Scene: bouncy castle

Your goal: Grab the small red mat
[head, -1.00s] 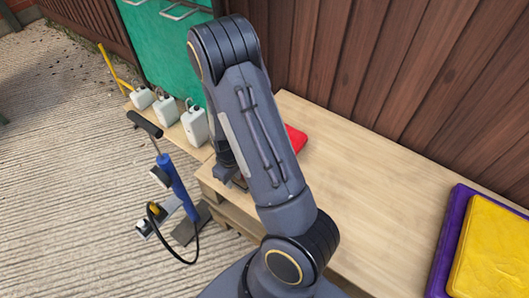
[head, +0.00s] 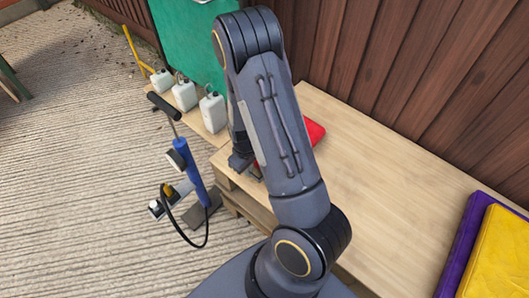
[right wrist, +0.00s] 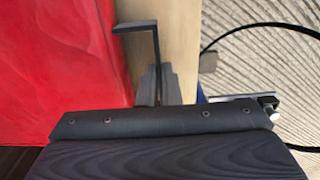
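The small red mat (head: 314,132) lies on the wooden bench top by the wall, mostly hidden behind my right arm in the head view. A thin red strip also shows on the arm's other side. In the right wrist view the red mat (right wrist: 62,65) fills the left side, close up. My right gripper (head: 247,165) is at the bench's left end, beside the mat and partly hidden by my arm. In the right wrist view a dark hooked finger (right wrist: 150,50) stands right of the mat's edge, over bare wood. The finger gap is not clear. My left gripper is out of view.
Purple (head: 459,240) and yellow (head: 497,262) mats lie at the bench's right end. The bench middle (head: 400,190) is clear. A blue pump (head: 190,172) with a black hose stands on the ground at left. Several white containers (head: 184,94) stand on a low plank behind it.

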